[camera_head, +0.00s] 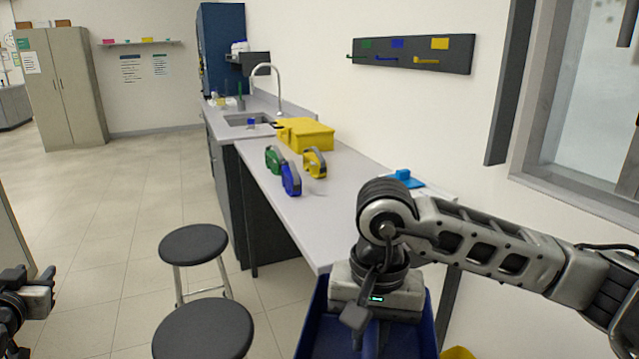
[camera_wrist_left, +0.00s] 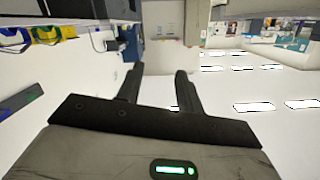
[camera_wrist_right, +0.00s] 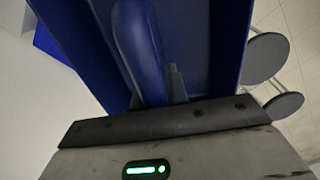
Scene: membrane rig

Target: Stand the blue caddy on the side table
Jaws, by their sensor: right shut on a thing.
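The blue caddy (camera_head: 421,340) is at the bottom of the head view, partly hidden under my right gripper (camera_head: 376,298). In the right wrist view, the blue caddy (camera_wrist_right: 232,40) shows its wall and inside, and its blue handle (camera_wrist_right: 140,45) stands between the jaws of my right gripper (camera_wrist_right: 158,85), which is shut on it. The caddy hangs in front of the near end of a grey-topped table (camera_head: 340,215). I cannot tell whether that is the side table. My left gripper (camera_head: 47,286) is at the left edge, far from the caddy; its fingers (camera_wrist_left: 160,78) are apart and empty.
Green (camera_head: 273,160), blue (camera_head: 291,179) and yellow (camera_head: 315,162) handled things stand on the tabletop near a yellow box (camera_head: 305,134). A light-blue thing (camera_head: 404,178) lies by the wall. Two black stools (camera_head: 193,243) stand left of the table. The tabletop's near part looks clear.

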